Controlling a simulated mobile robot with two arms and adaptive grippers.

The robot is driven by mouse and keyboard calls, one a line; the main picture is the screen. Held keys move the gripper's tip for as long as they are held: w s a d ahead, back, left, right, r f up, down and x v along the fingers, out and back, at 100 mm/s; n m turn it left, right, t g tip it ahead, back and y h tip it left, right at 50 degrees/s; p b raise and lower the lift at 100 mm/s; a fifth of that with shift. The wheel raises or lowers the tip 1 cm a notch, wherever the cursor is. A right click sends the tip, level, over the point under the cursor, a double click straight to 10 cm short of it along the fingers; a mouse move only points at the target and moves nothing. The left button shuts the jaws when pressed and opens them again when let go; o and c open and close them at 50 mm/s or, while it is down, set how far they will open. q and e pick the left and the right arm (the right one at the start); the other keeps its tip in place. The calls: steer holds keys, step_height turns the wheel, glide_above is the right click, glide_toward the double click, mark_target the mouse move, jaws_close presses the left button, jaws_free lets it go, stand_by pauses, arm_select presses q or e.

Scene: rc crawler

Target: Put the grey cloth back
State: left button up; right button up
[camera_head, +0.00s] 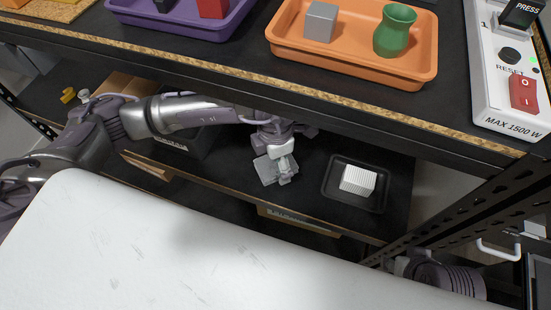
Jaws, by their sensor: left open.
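The grey cloth (264,171) looks like a small folded grey piece on the dark lower shelf, beneath the upper bench top. My left arm reaches in from the left under the bench. My left gripper (284,177) is open and points down right at the cloth, covering its right part. I cannot tell whether the fingers touch the cloth. A small black tray (331,192) holding a white ridged block (358,180) lies to the right of the gripper. My right gripper is not in view; only part of my right arm shows at the lower right.
Above, the bench carries an orange tray (284,54) with a grey cube (320,21) and a green vase (394,31), a purple tray (180,23), and a white power strip (500,105). A black bin (174,146) stands left on the shelf. A black perforated post (470,205) is at right.

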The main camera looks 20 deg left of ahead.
arm_select(q)
step_height(320, 180, up, 7)
steer(key=shift+r+p, duration=0.2)
steer(key=shift+p, duration=0.4)
